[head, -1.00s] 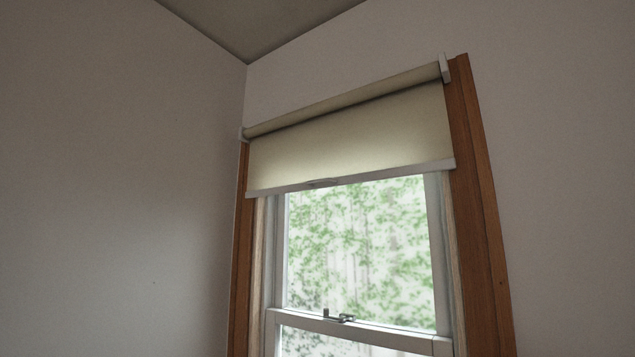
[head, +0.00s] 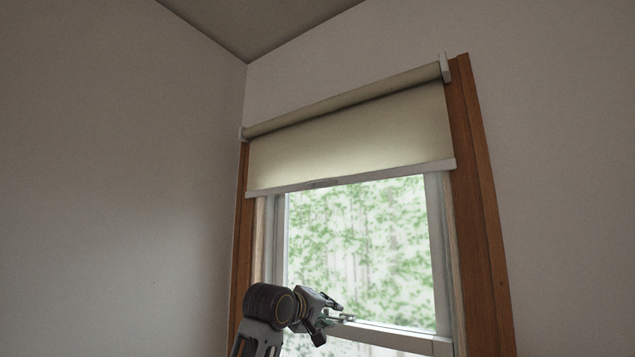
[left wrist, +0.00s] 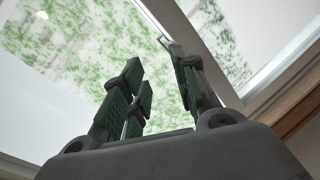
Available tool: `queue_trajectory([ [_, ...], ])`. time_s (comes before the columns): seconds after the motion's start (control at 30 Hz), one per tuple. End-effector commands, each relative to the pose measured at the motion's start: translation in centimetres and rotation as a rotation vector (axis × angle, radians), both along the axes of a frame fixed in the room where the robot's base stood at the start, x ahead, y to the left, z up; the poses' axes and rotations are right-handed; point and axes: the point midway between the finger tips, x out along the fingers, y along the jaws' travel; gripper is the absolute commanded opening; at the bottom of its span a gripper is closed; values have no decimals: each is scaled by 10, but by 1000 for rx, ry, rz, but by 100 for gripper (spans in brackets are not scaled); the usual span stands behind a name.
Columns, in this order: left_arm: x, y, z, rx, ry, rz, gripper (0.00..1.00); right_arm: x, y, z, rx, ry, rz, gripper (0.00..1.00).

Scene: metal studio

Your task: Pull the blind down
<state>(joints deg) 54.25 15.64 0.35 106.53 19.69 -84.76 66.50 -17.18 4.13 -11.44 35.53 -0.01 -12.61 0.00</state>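The cream roller blind (head: 355,136) hangs across the top of the window, partly unrolled. Its pale bottom bar (head: 395,171) has a small pull tab (head: 322,184) left of the middle. My left gripper (head: 333,317) is low in the head view, well below the bar and in front of the window's middle rail. Its fingers are apart and empty; the left wrist view shows the gap between the green-padded fingers (left wrist: 163,75). My right gripper is not in view.
The sash window (head: 365,255) has a middle rail (head: 400,339) with a latch, partly hidden by my left gripper. A wooden frame (head: 478,200) borders it. A plain wall (head: 120,180) meets the window wall at the left corner. The space before the blind is clear.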

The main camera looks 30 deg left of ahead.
Motion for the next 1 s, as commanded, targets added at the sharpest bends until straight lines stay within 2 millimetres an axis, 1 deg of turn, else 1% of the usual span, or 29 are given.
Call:
queue_trajectory([
  [0.03, -3, 2, 17, -20, -19, 5, 29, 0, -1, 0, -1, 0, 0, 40],
  [0.1, -8, 4, 37, -48, -42, 8, 29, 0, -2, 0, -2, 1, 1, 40],
  [0.27, -20, 10, 82, -115, -92, 15, 29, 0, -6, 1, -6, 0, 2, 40],
  [0.4, -33, 14, 120, -175, -134, 17, 29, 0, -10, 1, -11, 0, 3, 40],
  [0.47, -39, 16, 136, -200, -152, 17, 29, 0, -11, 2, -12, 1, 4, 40],
  [0.6, -56, 21, 174, -258, -194, 16, 29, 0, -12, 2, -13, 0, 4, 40],
  [0.77, -78, 26, 215, -326, -242, 9, 29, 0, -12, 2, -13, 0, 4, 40],
  [0.9, -99, 30, 250, -385, -284, 1, 29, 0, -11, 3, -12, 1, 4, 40],
  [1.0, -114, 33, 272, -425, -310, -7, 29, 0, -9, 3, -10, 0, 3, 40],
])
